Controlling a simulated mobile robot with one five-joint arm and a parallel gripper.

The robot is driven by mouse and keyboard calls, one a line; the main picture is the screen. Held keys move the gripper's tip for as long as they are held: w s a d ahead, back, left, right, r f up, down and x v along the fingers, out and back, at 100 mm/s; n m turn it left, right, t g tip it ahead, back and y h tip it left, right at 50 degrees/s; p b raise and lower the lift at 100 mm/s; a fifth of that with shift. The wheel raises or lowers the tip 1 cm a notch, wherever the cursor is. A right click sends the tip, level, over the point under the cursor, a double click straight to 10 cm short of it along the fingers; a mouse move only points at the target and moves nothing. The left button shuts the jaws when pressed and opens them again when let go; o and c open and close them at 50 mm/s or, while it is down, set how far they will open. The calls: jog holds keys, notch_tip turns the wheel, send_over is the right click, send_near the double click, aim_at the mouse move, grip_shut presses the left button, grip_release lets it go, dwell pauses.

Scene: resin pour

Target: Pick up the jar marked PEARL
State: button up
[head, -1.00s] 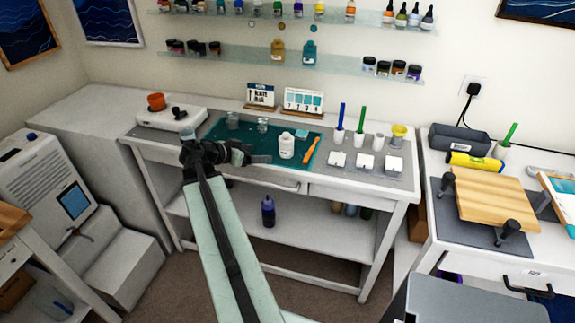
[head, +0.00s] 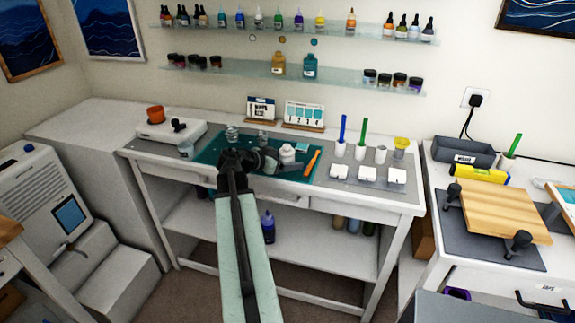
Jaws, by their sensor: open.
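No PEARL label is readable in the head view, so I cannot tell which jar carries it. Small dark-lidded jars (head: 203,63) stand in a group at the left of the lower wall shelf. Another group of small jars (head: 384,80) stands at its right end. A white container (head: 287,153) stands on the teal mat (head: 208,154) on the workbench. My gripper (head: 268,160) is over the mat, just left of the white container, and holds nothing that I can see. Its jaws are open, small and partly hidden by my wrist.
Clear cups (head: 232,133), an orange tool (head: 312,162) and white boxes (head: 368,175) crowd the workbench. Amber (head: 278,64) and teal (head: 310,67) bottles stand mid-shelf. A right-hand bench holds a wooden board (head: 492,209) and a grey bin (head: 463,153).

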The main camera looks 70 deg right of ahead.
jog(key=shift+c, duration=0.3)
grip_shut()
notch_tip(320, 180, up, 11)
jog(key=p, duration=1)
jog(key=shift+f+p, duration=0.2)
jog(key=shift+p, duration=0.1)
